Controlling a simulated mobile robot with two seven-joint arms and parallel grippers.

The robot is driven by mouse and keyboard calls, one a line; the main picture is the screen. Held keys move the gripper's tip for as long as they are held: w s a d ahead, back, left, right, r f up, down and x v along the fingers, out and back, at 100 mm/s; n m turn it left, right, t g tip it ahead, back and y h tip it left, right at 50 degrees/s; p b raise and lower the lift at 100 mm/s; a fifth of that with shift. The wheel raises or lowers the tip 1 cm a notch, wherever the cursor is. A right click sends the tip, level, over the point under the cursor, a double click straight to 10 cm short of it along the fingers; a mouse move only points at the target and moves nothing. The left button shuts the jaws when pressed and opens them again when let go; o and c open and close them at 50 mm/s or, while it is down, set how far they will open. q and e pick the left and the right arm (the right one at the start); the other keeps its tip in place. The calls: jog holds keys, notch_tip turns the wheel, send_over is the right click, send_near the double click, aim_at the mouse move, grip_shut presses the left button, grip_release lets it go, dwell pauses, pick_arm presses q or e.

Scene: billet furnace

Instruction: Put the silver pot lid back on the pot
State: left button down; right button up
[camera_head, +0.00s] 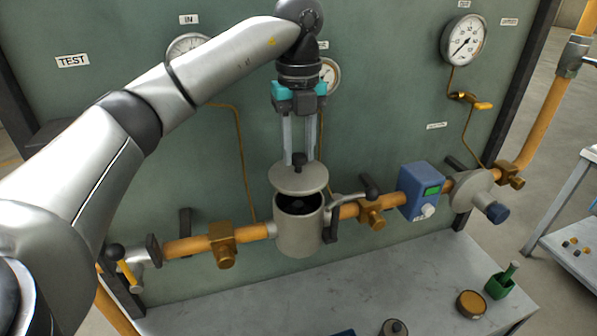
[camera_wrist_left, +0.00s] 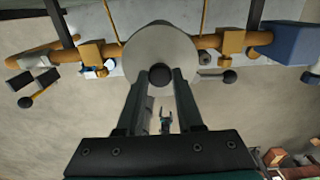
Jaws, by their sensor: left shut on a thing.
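The silver pot lid (camera_head: 298,180) is a round grey disc with a dark knob on top. My left gripper (camera_head: 299,158) comes down from above and is shut on the lid's knob. The pot (camera_head: 298,232) is a grey cylinder set in the orange pipe line. The lid hangs just above the pot's open mouth, slightly tilted, with a gap that shows the dark inside. In the left wrist view the lid (camera_wrist_left: 160,52) hides the pot, and the knob sits between the fingertips (camera_wrist_left: 160,76). My right gripper is not in view.
A lever handle (camera_head: 352,193) stands close at the pot's right. A blue box (camera_head: 420,192) and brass valves (camera_head: 222,243) sit along the pipe. The green panel (camera_head: 210,150) with gauges is right behind. The bench (camera_head: 420,290) holds a green container (camera_head: 500,284) and a round brown tin (camera_head: 471,303).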

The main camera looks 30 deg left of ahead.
aim_at(299, 172)
pick_arm(q)
notch_tip(299, 172, down, 4)
jog(key=shift+f, duration=0.2)
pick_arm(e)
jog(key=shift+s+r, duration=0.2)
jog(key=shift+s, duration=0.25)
pick_arm(q)
jog(key=shift+f, duration=0.45)
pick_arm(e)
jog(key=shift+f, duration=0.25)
pick_arm(q)
jog(key=c, duration=0.5)
grip_release()
jog(key=shift+c, duration=0.2)
